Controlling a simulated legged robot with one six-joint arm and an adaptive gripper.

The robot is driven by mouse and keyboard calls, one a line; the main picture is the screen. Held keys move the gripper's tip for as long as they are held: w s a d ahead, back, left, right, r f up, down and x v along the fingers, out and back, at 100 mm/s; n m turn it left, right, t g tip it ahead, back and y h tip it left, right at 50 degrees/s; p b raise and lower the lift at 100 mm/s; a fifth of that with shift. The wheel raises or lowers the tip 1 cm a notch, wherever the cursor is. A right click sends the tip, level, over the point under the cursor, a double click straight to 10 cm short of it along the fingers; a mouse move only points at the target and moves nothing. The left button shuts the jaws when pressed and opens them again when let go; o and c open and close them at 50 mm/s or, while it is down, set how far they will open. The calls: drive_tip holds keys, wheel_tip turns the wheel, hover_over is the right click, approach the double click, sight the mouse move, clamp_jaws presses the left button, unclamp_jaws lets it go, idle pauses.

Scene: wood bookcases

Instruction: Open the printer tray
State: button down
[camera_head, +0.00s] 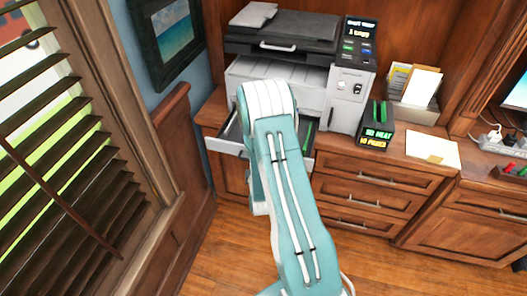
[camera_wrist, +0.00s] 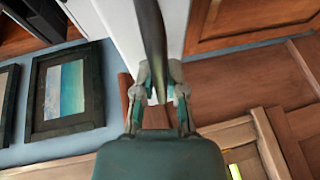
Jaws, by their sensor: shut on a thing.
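The printer (camera_head: 345,100) stands on the wooden counter against the back wall, with a dark scanner lid and a button panel. Its printer tray (camera_head: 226,147) projects from the lower front, and part of its dark inside shows on both sides of my arm. My arm covers the tray's middle, so my gripper is hidden in the head view. In the wrist view my gripper (camera_wrist: 159,97) is closed around the end of a dark bar (camera_wrist: 152,35), which looks like the tray handle. A pale surface (camera_wrist: 122,28) lies behind the bar.
A slatted window (camera_head: 60,140) and wooden wall panelling stand close on the left. Wooden drawers (camera_head: 362,200) are below the counter on the right. A small lit sign box (camera_head: 376,130) and a paper holder (camera_head: 414,90) stand right of the printer. The floor in front is clear.

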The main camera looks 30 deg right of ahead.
drive_tip(key=s+a, duration=0.1)
drive_tip(key=a, duration=0.1)
drive_tip(key=s+a, duration=0.2)
drive_tip(key=shift+s+f, duration=0.2)
drive_tip(key=c, duration=0.7)
unclamp_jaws()
drive_tip(key=shift+w+d, duration=0.1)
drive_tip(key=v, duration=0.7)
drive_tip(key=shift+r, duration=0.1)
